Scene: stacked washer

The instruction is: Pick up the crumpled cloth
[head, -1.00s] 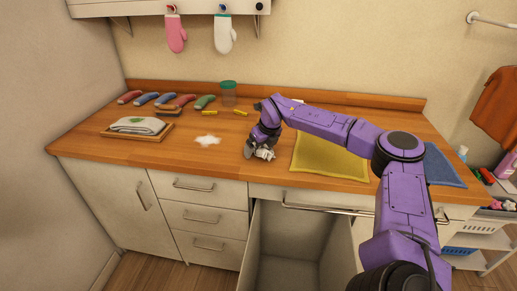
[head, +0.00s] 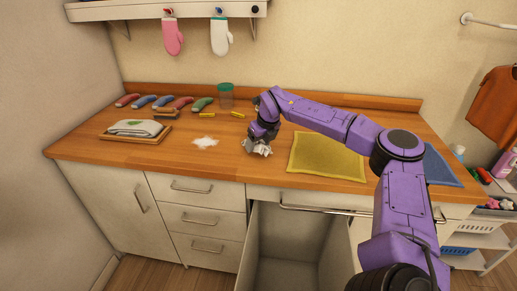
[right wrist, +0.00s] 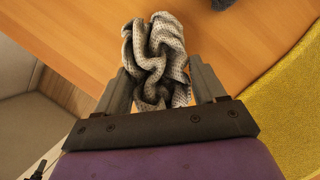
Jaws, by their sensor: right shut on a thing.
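The crumpled cloth is grey-white, bunched and folded, and shows large in the right wrist view as the crumpled cloth (right wrist: 157,60). In the head view the crumpled cloth (head: 259,149) is small and partly hidden by my gripper. My right gripper (right wrist: 160,88) is shut on it, one finger on either side. In the head view my right gripper (head: 259,143) points down at the counter, left of the yellow cloth. I cannot tell whether the cloth touches the counter. My left gripper is not in view.
The wooden counter (head: 225,171) holds a yellow cloth (head: 327,156), a blue cloth (head: 441,171), a folded towel (head: 135,128) on a tray, a white powdery patch (head: 205,142) and a green-lidded jar (head: 225,96). An open drawer (head: 297,245) juts out below.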

